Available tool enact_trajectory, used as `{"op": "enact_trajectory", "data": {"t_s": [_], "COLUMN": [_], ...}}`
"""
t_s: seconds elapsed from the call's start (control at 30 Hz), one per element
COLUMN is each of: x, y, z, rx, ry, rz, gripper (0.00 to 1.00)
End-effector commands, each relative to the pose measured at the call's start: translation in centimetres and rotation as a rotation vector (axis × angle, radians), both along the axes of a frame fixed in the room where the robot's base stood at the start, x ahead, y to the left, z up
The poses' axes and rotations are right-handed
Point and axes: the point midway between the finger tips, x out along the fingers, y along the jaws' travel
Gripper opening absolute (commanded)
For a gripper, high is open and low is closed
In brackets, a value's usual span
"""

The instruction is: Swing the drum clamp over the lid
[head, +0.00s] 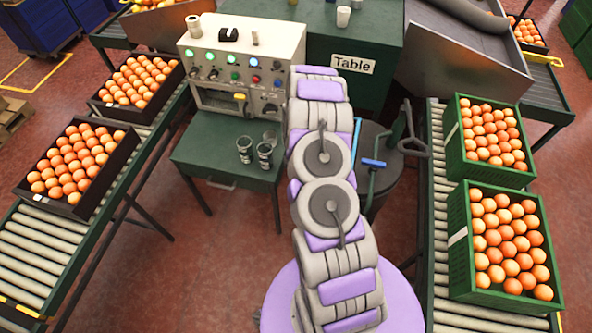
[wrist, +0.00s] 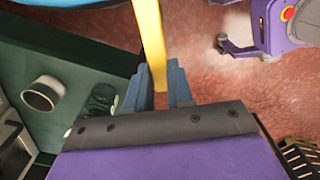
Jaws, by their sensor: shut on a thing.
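In the head view a dark grey drum (head: 382,190) stands right of the green table, partly hidden by my arm. A blue bar with a handle (head: 373,162) shows at its lid, with a dark upright lever (head: 411,128) beside it. In the wrist view my gripper (wrist: 158,78) is shut on a yellow bar (wrist: 151,40), which runs up out of the frame from between the fingers. A rounded blue thing (wrist: 75,5) shows at the top edge. I cannot tell how the yellow bar joins the clamp. My gripper is hidden in the head view.
The green table (head: 225,158) with dark cups (head: 245,150) and a control box (head: 235,45) is left of my arm. Red floor is clear between the table and left conveyor.

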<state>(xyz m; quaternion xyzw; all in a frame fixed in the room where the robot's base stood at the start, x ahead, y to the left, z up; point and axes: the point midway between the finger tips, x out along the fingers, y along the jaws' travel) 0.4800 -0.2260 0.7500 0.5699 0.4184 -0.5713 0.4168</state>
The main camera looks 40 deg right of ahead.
Motion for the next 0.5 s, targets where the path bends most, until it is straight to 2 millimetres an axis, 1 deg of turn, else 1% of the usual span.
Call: {"op": "enact_trajectory", "data": {"t_s": [0.03,0.2,0.5], "x": [0.45,0.05,-0.41], "y": [-0.21,-0.08,0.03], "z": [0.23,0.26,0.29], "rx": [-0.008,-0.010,-0.010], "ry": [-0.016,-0.016,-0.015], "rz": [0.038,0.139,0.232], "gripper": [0.00,0.00,0.00]}}
